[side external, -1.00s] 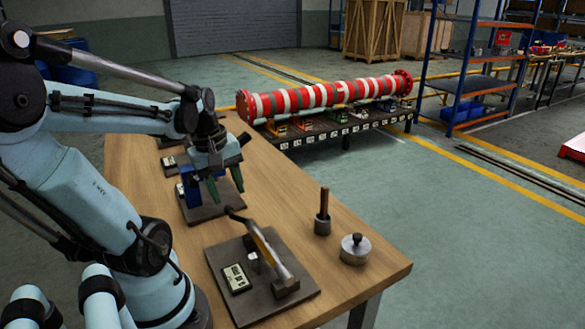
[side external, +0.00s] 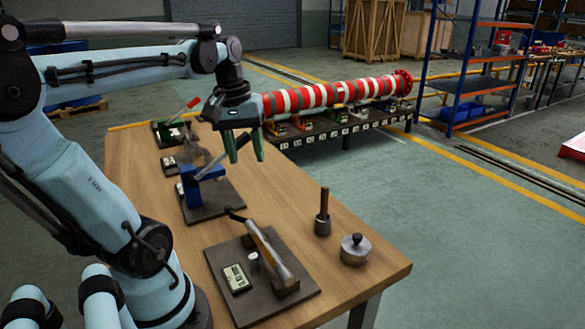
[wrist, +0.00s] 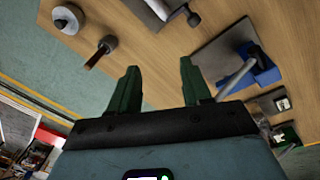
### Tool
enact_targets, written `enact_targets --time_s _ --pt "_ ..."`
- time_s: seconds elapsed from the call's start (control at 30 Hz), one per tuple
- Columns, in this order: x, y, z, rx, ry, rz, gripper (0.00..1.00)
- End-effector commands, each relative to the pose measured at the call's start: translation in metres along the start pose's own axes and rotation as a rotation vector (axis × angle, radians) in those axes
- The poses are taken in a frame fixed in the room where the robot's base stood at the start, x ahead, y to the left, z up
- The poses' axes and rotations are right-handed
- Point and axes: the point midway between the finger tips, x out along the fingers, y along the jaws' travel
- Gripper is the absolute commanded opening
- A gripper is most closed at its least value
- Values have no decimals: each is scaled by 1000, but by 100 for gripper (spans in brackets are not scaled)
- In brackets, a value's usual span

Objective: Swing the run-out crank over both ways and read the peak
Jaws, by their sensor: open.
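My gripper (side external: 246,154) is open and empty above the table, with its two green fingers pointing down. The fingers also show in the wrist view (wrist: 158,80). A blue fixture (side external: 204,188) stands on a dark plate just below and left of the gripper. Its grey lever (side external: 212,165) tilts up to the right, close to the fingers. In the wrist view the blue block (wrist: 264,72) and lever (wrist: 237,78) lie right of the fingers, apart from them. I cannot tell which lever is the run-out crank. The blue fixture's readout is not legible.
A front fixture (side external: 220,262) has a slanted arm and small display (side external: 236,278). A cup with a wooden-handled tool (side external: 322,224) and a knobbed metal weight (side external: 355,250) stand to its right. Farther back is a red-tipped lever (side external: 182,110).

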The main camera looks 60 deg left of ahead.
Motion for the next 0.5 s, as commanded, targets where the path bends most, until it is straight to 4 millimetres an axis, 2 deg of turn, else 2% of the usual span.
enact_targets --time_s 0.03,0.5 --pt "2 11 -2 84 -6 -3 48" --pt "28 91 -6 772 -54 -27 48"
